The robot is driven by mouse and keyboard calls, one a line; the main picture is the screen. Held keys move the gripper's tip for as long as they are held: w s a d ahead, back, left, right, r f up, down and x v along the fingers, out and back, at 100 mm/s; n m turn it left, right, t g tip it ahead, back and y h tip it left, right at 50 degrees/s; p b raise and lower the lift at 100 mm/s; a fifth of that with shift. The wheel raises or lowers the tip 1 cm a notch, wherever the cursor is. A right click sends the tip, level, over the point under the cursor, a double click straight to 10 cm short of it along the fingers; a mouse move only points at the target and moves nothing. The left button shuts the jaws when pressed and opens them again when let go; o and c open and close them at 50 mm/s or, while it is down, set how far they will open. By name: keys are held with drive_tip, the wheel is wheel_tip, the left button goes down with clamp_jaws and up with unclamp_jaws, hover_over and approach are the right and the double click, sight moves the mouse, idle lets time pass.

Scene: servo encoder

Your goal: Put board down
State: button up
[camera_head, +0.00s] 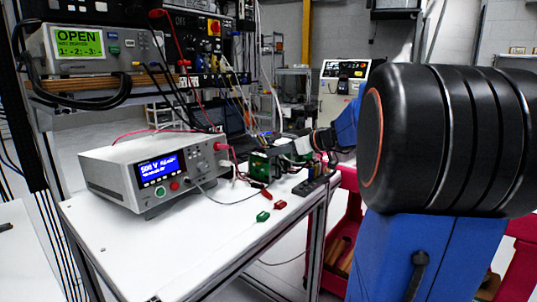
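A green circuit board (260,166) stands over the back right part of the white table, beside the silver bench instrument. My gripper (281,150) reaches in from the right and its end is at the board's upper right edge. The fingers are small and dark here, so I cannot tell whether they are shut on the board or just beside it. I also cannot tell whether the board's lower edge touches the table. A large black and blue part of my arm fills the right of the view.
The silver instrument (158,170) with a blue display takes up the left of the white table (190,245). Red and green clips (264,216) with leads lie near the table's right edge, close to a black terminal strip (311,185). The table's front is clear. A red cart (345,225) stands to the right.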

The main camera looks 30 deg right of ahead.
drive_tip(key=shift+v, duration=1.65)
